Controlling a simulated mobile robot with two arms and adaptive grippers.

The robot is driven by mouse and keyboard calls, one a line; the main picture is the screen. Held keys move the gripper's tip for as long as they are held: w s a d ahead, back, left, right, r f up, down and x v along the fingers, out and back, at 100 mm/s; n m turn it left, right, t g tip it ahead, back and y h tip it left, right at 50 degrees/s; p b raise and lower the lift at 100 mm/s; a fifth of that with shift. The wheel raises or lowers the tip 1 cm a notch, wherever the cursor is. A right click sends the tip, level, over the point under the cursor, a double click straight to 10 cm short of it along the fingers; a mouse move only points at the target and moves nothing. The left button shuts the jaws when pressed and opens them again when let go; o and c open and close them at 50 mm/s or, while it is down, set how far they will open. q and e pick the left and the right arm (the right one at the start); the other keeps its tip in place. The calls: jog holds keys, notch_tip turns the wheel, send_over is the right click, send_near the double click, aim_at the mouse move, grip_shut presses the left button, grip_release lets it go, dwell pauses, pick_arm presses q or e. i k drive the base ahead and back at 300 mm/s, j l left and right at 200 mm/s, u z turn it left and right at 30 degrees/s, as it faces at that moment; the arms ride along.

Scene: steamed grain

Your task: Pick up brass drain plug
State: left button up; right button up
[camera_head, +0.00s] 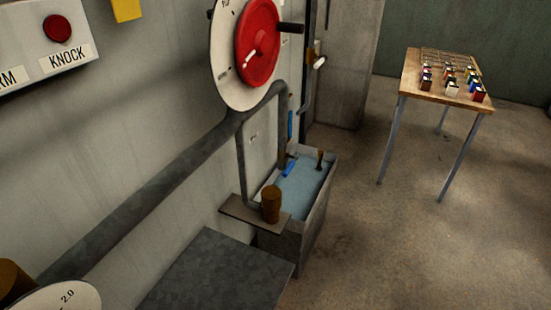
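A basin (318,215) of bluish water stands against the wall near the middle of the head view. A small dark upright piece with a brownish tone (320,159) stands in the water near its far right side. A brown, brass-coloured cylinder (271,204) stands upright on a small ledge (238,211) at the basin's near end. I cannot tell for sure which of these two is the brass drain plug. Neither of my grippers is in view.
A blue object (290,168) lies at the basin's left side. A grey metal surface (215,275) is in front. A red wheel (257,42) and pipes are on the wall. A wooden table (412,78) with several small boxes stands at right. Open floor (400,240) lies between.

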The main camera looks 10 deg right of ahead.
aim_at(320, 153)
jog(key=i+l+u, duration=0.15)
jog(key=l+u, duration=0.25)
jog(key=i+l+u, duration=0.1)
jog(key=l+u, duration=1.05)
jog(key=l, duration=0.15)
